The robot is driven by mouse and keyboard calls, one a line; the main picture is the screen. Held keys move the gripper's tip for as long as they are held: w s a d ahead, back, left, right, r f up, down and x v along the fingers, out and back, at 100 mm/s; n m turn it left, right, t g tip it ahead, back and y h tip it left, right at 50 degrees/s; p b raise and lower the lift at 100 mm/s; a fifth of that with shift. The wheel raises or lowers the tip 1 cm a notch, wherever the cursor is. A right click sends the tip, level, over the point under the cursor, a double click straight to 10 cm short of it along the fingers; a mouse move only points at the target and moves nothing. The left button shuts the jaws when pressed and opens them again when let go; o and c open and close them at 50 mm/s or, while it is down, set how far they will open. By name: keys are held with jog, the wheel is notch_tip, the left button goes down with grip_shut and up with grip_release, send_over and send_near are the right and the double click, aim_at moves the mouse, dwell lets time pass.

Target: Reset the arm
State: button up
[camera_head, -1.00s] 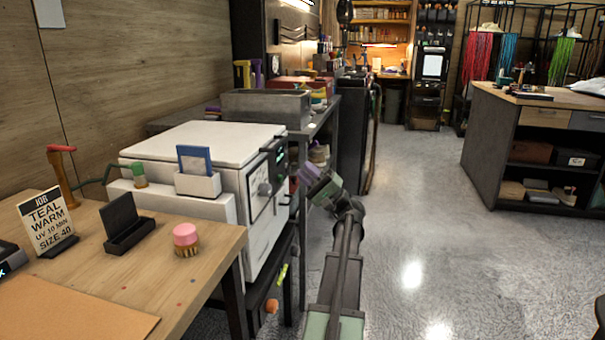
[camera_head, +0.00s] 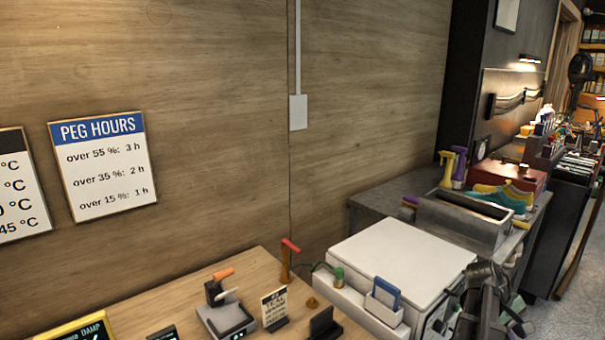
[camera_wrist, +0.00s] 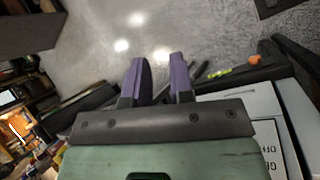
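My gripper (camera_wrist: 158,64) shows in the wrist view with its two purple fingers apart. Nothing is between them, and grey floor (camera_wrist: 100,40) lies beyond. In the head view, dark links of my arm show at the lower right, in front of the white box-shaped machine (camera_head: 408,250). The gripper's fingers cannot be made out there. In the wrist view, part of a white machine with lettering (camera_wrist: 291,125) is at the right, beside the gripper.
A PEG HOURS sign (camera_head: 103,167) hangs on the wall.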

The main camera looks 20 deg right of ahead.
jog(key=a+r+n+g+h+p, duration=0.2)
jog(key=r+g+h+p, duration=0.15)
jog(key=r, duration=0.85)
jog(key=a+r+n+g+h+p, duration=0.25)
jog(key=r+h+p, duration=0.2)
jog(key=r, duration=0.75)
jog(key=w+a+f+m+t+y+b, duration=0.1)
jog(key=w+a+f+t+y+b, duration=0.3)
jog(key=w+a+f, duration=0.55)
jog(key=w+a+f+t+y+b, duration=0.15)
jog(key=w+a+f+t, duration=0.45)
jog(key=a+f, duration=0.65)
jog(key=a+f+y+b, duration=0.1)
jog(key=a+y, duration=0.1)
jog(key=a, duration=0.6)
jog(key=w+a+f+m+t+y+b, duration=0.1)
jog(key=a+y, duration=0.1)
jog(key=a, duration=0.7)
jog(key=w+a+f+y+b, duration=0.1)
jog(key=a+f+y+b, duration=0.1)
jog(key=a, duration=0.7)
jog(key=shift+t+y, duration=0.4)
jog(key=shift+y, duration=0.05)
jog(key=shift+w, duration=0.1)
jog(key=shift+d, duration=0.1)
